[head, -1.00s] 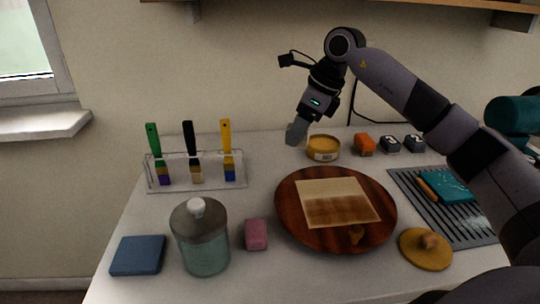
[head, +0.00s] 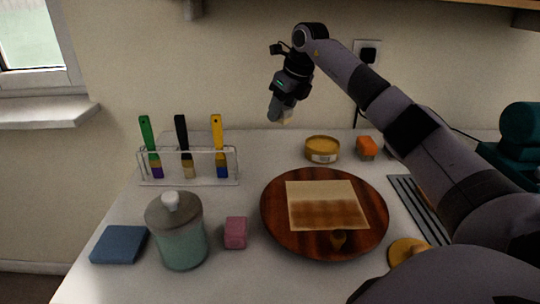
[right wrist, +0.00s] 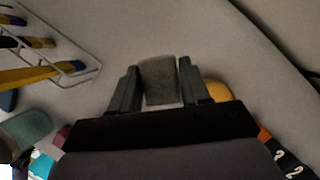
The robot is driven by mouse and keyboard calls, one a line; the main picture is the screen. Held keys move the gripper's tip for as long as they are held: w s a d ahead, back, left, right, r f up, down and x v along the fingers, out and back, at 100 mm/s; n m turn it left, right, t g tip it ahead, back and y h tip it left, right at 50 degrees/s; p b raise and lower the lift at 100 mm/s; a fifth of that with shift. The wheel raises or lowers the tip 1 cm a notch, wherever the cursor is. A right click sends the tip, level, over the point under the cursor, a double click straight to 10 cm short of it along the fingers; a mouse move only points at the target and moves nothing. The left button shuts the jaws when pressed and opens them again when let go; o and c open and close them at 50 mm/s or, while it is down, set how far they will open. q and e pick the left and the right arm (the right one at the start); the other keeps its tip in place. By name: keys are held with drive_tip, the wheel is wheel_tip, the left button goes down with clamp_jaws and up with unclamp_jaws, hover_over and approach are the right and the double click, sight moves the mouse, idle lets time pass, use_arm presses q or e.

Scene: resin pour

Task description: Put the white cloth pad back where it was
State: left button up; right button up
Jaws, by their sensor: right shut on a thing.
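My right gripper (head: 281,113) is raised above the back part of the table, in front of the wall. In the right wrist view, its two fingers (right wrist: 158,84) are shut on a pale greyish pad (right wrist: 160,78), which looks like the white cloth pad. In the head view only a small light bit of the pad (head: 287,120) shows at the fingertips. It is held clear of the table. My left gripper is not in view.
A brush rack (head: 190,181) stands at the left and a yellow tin (head: 322,149) at the back. A round wooden board (head: 277,228) bears a stained sheet (head: 325,194). A glass jar (head: 180,245), pink block (head: 236,233) and blue pad (head: 119,244) are in front. Table between rack and tin is clear.

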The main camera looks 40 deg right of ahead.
sight(276, 152)
drive_tip(key=shift+w+d, duration=0.1)
drive_tip(key=shift+w, duration=0.05)
drive_tip(key=shift+f, duration=0.3)
wheel_tip(276, 152, down, 10)
drive_tip(key=shift+w+r+b, duration=0.1)
drive_tip(key=shift+r+b, duration=0.15)
drive_tip(key=shift+b, duration=0.2)
drive_tip(key=shift+f, duration=0.2)
drive_tip(key=o, duration=0.9)
drive_tip(key=shift+o, duration=0.2)
drive_tip(key=shift+r, duration=0.1)
